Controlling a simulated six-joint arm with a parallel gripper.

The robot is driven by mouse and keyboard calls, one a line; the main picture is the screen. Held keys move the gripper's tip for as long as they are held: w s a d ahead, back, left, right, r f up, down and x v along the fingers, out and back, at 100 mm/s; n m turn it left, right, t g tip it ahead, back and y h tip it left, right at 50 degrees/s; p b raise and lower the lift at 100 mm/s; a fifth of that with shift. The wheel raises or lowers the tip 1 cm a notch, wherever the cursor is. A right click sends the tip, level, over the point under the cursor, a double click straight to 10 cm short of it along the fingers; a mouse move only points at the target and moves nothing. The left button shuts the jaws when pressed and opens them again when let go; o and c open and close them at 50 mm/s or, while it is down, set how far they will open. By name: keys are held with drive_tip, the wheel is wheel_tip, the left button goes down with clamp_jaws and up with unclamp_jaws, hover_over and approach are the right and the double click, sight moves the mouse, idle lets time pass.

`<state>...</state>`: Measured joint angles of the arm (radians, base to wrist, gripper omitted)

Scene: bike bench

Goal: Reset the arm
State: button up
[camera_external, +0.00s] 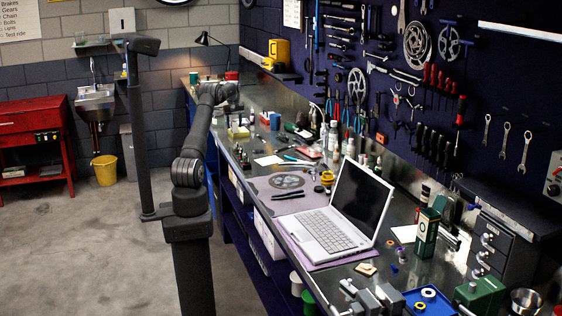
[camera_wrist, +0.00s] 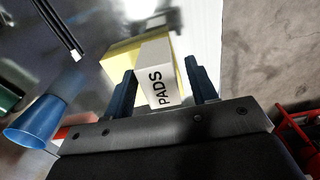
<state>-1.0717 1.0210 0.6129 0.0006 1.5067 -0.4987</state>
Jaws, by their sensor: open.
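My gripper (camera_wrist: 160,70) is open in the wrist view, with its two blue fingers apart. A small white box marked PADS (camera_wrist: 158,82) shows between the fingers, against a yellow item (camera_wrist: 122,52). I cannot tell whether either finger touches the box. In the external view my arm reaches over the far end of the workbench (camera_external: 250,192), and my gripper (camera_external: 233,108) is small and dark there, above a pale yellow item (camera_external: 238,132).
A blue cup (camera_wrist: 35,122) lies left of my gripper in the wrist view. Bottles, tools and an open laptop (camera_external: 335,215) crowd the bench. A tool wall (camera_external: 340,75) rises behind it. A dark post (camera_external: 138,140) stands left of my arm. Open floor (camera_external: 80,250) lies left.

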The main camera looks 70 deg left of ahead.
wheel_tip(320, 180, down, 2)
drive_tip(key=shift+f, duration=0.1)
drive_tip(key=r, duration=0.5)
drive_tip(key=shift+w+d+r, duration=0.2)
drive_tip(key=shift+w+d, duration=0.1)
drive_tip(key=shift+d, duration=0.05)
drive_tip(key=w+d+r, duration=0.5)
drive_tip(key=d+r, duration=0.2)
drive_tip(key=d, duration=0.3)
drive_tip(key=d+f+n, duration=0.1)
drive_tip(key=d+f, duration=0.1)
drive_tip(key=d, duration=0.8)
drive_tip(key=d+f+n, duration=0.1)
drive_tip(key=d+f, duration=0.1)
drive_tip(key=d, duration=0.8)
drive_tip(key=shift+s+a+f, duration=0.25)
drive_tip(key=shift+a+f, duration=0.55)
drive_tip(key=shift+a, duration=0.65)
drive_tip(key=shift+s+a+f, duration=0.3)
drive_tip(key=shift+a+f, duration=0.55)
drive_tip(key=shift+a, duration=0.55)
drive_tip(key=shift+s+a+f, duration=0.25)
drive_tip(key=shift+a+f, duration=0.55)
drive_tip(key=shift+a, duration=0.65)
